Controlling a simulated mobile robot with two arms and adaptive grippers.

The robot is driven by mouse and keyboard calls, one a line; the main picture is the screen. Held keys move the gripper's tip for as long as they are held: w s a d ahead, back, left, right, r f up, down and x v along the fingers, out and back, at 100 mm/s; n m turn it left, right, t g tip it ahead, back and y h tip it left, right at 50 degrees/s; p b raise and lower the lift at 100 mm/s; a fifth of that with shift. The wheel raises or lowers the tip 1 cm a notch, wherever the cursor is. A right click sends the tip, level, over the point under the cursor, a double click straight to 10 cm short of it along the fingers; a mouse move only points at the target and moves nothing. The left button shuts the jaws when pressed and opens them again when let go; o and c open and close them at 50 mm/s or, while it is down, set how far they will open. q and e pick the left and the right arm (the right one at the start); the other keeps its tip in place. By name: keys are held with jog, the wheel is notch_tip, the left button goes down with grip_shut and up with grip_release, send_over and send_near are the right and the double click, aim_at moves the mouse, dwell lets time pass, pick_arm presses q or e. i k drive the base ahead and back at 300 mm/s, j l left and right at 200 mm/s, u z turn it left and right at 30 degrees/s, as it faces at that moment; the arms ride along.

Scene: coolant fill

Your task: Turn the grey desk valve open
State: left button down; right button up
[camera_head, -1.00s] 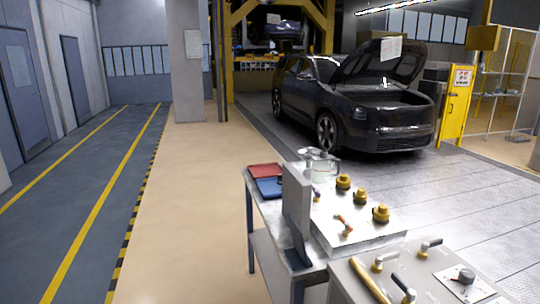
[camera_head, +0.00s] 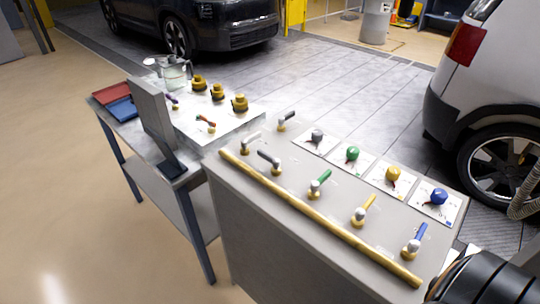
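A grey desk (camera_head: 235,190) with a sloped top carries a row of valves. A valve with a dark grey lever handle (camera_head: 268,158) sits on a brass base at the left of the front row. Green (camera_head: 320,182), yellow (camera_head: 365,208) and blue (camera_head: 416,238) lever valves follow to its right. Behind them, a round grey knob (camera_head: 317,135) sits on a white plate, in line with green, yellow and blue knobs. I cannot tell whether the lever or the knob is the named grey valve. Neither gripper is in view. A black rounded link, likely my arm, shows bottom right.
Two more silver-grey levers (camera_head: 286,118) stand at the desk's left end. A brass rail (camera_head: 315,218) runs along the front edge. A metal cart (camera_head: 170,150) with trays, a jug and yellow fittings adjoins at left. A white vehicle (camera_head: 455,80) stands behind right. Floor at lower left is clear.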

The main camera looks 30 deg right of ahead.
aim_at(276, 162)
jog(key=z, duration=0.7)
